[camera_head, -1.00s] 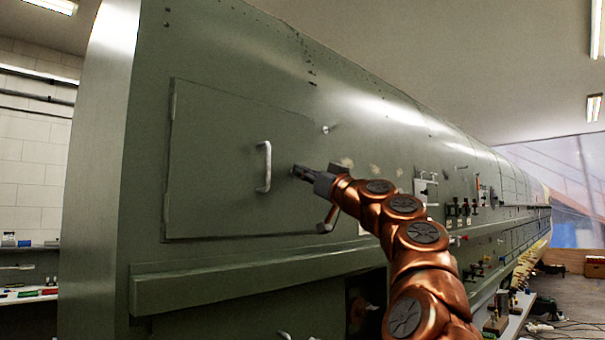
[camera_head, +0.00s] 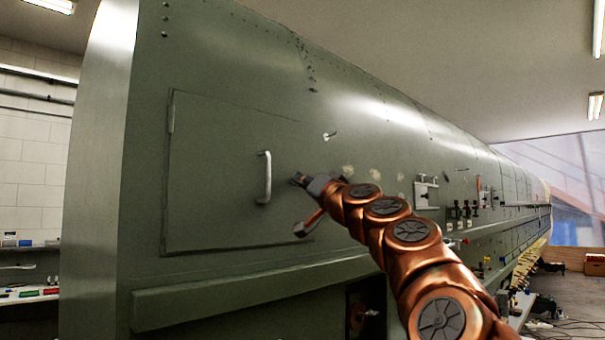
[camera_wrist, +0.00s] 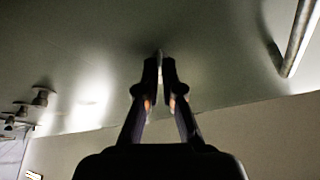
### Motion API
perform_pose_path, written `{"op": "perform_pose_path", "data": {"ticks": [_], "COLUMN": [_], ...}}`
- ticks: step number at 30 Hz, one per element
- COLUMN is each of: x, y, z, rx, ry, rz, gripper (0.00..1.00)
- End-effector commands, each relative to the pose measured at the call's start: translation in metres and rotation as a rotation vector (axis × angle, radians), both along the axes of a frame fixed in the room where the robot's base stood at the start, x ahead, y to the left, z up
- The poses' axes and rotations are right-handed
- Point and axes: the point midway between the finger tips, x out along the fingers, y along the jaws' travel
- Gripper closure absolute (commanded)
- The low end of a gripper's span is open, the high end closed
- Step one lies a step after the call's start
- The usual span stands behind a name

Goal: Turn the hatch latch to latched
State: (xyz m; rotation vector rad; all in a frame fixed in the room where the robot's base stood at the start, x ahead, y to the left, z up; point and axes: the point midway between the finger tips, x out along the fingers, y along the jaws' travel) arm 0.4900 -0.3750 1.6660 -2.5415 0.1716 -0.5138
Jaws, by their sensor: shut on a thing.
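The hatch (camera_head: 215,150) is a flat green panel set in the green fuselage side, and it looks closed. A pale bar handle (camera_head: 264,178) stands upright on its right half; it also shows at the upper right of the wrist view (camera_wrist: 297,38). My gripper (camera_head: 298,180) is at the hatch's right side, just right of the handle. In the wrist view my gripper's fingertips (camera_wrist: 160,62) are closed together on a small thin piece against the surface. It appears to be the hatch latch (camera_wrist: 160,53), mostly hidden by the fingers, so its angle cannot be told.
A small metal fitting (camera_head: 329,135) sticks out above my gripper. Further right are a bracket (camera_head: 426,192) and several dark clamps on the fuselage. A ledge (camera_head: 230,285) runs below the hatch. A shelf with small items (camera_head: 30,293) is at far left.

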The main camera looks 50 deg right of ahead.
Motion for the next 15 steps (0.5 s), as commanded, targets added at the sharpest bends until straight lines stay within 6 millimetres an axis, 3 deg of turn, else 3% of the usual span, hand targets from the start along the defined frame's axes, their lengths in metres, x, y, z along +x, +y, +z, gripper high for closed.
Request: {"op": "perform_pose_path", "data": {"ticks": [1,15], "x": [-0.0005,-0.0005], "y": [0.0004,-0.0003], "z": [0.0076,0.0046], "rx": [0.045,0.485], "ry": [0.001,-0.006], "rz": [-0.001,-0.008], "gripper": [1.00,1.00]}}
